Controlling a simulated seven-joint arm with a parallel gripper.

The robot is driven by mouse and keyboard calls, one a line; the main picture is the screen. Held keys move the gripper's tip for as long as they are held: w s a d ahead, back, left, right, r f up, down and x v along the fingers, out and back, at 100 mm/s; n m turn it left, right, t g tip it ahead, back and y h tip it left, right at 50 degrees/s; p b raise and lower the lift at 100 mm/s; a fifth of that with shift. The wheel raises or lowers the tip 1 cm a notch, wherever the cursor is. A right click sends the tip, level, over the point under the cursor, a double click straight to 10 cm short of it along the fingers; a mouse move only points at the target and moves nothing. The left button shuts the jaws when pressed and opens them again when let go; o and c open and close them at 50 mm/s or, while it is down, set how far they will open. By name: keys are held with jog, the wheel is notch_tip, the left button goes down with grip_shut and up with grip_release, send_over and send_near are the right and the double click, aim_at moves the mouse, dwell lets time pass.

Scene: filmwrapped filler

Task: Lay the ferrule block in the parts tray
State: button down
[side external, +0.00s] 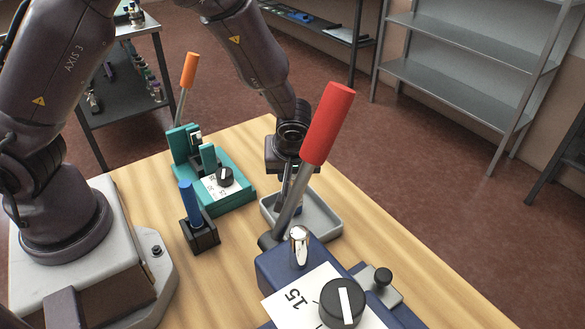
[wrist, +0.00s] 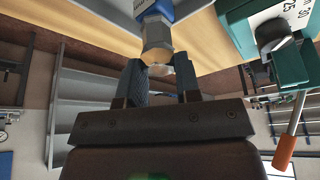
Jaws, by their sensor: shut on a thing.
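My gripper (wrist: 158,70) is shut on the ferrule block (wrist: 157,38), which has a metallic hexagonal end and a blue part beyond it. In the side external view my gripper (side external: 284,188) points down over the grey parts tray (side external: 326,226). The red lever's shaft crosses in front there and hides most of the block. I cannot tell whether the block touches the tray floor.
A navy fixture with a red lever (side external: 328,122) stands in front of the tray. A teal fixture (side external: 232,196) with an orange lever (side external: 189,70) stands behind left. A blue-handled piece (side external: 190,203) stands in a black holder. Wooden table (side external: 130,200) is bare between them.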

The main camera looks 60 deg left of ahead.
jog(key=c, duration=0.8)
grip_release()
jog(key=v, duration=1.2)
jog(key=shift+s+a+r+m+t+h, duration=0.6)
jog(key=shift+s+a+r+m, duration=0.55)
jog(key=shift+s+r+m, duration=1.05)
jog(key=shift+s+a+r+m+t+h, duration=0.6)
jog(key=shift+s+a+r+m, duration=0.8)
jog(key=shift+s+r, duration=1.4)
jog(key=shift+s+a+r+m+t+h, duration=0.4)
jog(key=shift+s+a+r+m+h, duration=0.45)
jog(key=shift+s+r+m, duration=1.65)
jog(key=shift+s+f+n, duration=0.35)
jog(key=shift+n, duration=0.05)
